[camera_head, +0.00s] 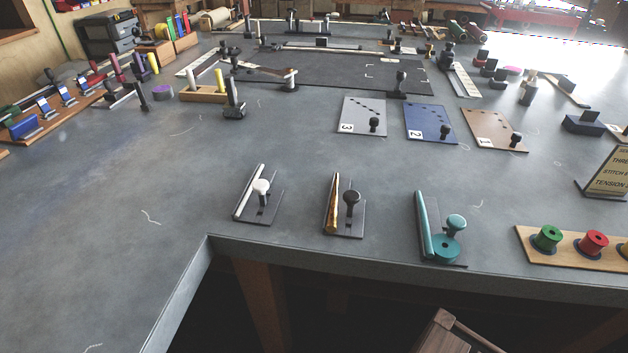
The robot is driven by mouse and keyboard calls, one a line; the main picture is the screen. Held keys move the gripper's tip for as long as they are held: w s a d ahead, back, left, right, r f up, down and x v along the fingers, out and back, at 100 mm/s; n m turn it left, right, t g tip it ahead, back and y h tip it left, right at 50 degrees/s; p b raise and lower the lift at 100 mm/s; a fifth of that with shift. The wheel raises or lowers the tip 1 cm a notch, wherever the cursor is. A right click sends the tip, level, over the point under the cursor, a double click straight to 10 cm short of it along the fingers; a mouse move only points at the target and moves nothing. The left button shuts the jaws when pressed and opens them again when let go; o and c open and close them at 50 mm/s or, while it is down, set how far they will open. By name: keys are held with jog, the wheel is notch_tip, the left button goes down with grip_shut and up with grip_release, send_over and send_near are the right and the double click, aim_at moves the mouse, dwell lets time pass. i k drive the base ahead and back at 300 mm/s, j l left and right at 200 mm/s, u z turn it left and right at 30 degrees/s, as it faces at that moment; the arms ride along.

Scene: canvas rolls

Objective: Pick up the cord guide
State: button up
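My gripper is not in view. I cannot tell for sure which piece is the cord guide. Three small dark plates with a slanted bar and a knob stand near the front edge of the grey table (330,155). The left one has a white bar and white knob (261,187). The middle one has a gold bar (334,205) and a black knob (351,198). The right one has a teal bar (423,225), a teal knob (456,224) and a teal disc (446,248). Nothing holds any of them.
Numbered cards in grey (355,112), blue (425,120) and brown (490,127) lie behind, each with a black knob. A spool board (535,253) and sign (607,172) stand at right. The front left tabletop is clear. A wooden piece (440,330) is below the edge.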

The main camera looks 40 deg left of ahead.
aim_at(253, 201)
jog(key=u, duration=2.1)
